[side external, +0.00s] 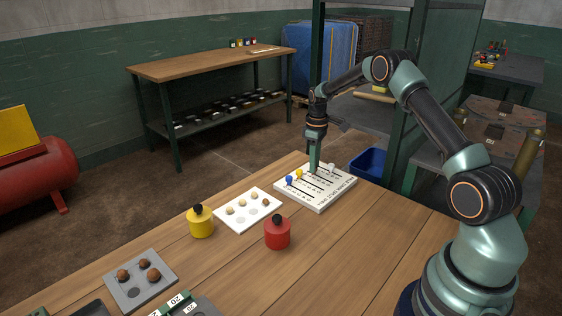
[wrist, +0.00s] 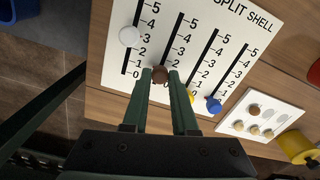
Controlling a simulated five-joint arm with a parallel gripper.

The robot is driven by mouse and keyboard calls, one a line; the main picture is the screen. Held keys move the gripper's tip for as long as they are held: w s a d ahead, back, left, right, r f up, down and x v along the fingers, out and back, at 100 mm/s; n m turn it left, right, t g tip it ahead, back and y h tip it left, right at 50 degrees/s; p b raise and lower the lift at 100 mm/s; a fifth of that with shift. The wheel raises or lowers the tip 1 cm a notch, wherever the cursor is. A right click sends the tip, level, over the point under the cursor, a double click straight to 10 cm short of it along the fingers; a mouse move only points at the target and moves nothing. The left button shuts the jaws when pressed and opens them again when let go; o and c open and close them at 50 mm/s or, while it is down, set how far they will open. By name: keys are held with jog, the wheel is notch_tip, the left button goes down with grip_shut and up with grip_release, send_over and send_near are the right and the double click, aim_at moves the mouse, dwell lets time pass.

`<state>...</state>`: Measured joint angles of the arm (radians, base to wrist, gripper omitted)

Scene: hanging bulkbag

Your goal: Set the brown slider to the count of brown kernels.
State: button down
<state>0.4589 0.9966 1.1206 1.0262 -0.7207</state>
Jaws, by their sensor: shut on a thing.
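The slider board (side external: 322,203) lies flat on the table, with several numbered slots. My gripper (side external: 314,170) reaches down onto it. In the wrist view my gripper (wrist: 160,78) is shut on the brown slider (wrist: 160,72), low in its slot; the fingers hide the lowest numbers, so its exact mark is unclear. The white slider (wrist: 129,37) is near 3. The yellow slider (wrist: 190,97) and blue slider (wrist: 213,104) sit at the low ends. A white kernel plate (side external: 233,224) holds several pale kernels; the wrist view shows one brown kernel (wrist: 253,109) on it.
A yellow pot (side external: 200,224) and a red pot (side external: 277,235) with black knobs stand near the white plate. A grey plate (side external: 137,295) with several brown balls lies at the front left. A blue bin (side external: 369,164) is behind the table. The table's right part is clear.

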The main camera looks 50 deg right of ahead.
jog(key=shift+w+r, duration=0.1)
jog(key=shift+w, duration=0.15)
jog(key=c, duration=0.7)
grip_release()
jog(key=shift+s, duration=0.1)
notch_tip(320, 180, up, 12)
jog(key=shift+r, duration=0.1)
jog(key=s+a+r+t, duration=0.2)
jog(key=s+a+r, duration=0.1)
jog(key=a+r, duration=0.5)
jog(key=s+a+r+m+t, duration=0.2)
jog(key=s+a+r, duration=0.2)
jog(key=s+a, duration=0.6)
jog(key=s+a+f+m+t, duration=0.1)
jog(key=s+a+f, duration=0.1)
jog(key=s+a, duration=0.4)
jog(key=shift+s+f+t, duration=0.3)
jog(key=shift+s+f, duration=0.1)
jog(key=shift+s, duration=0.2)
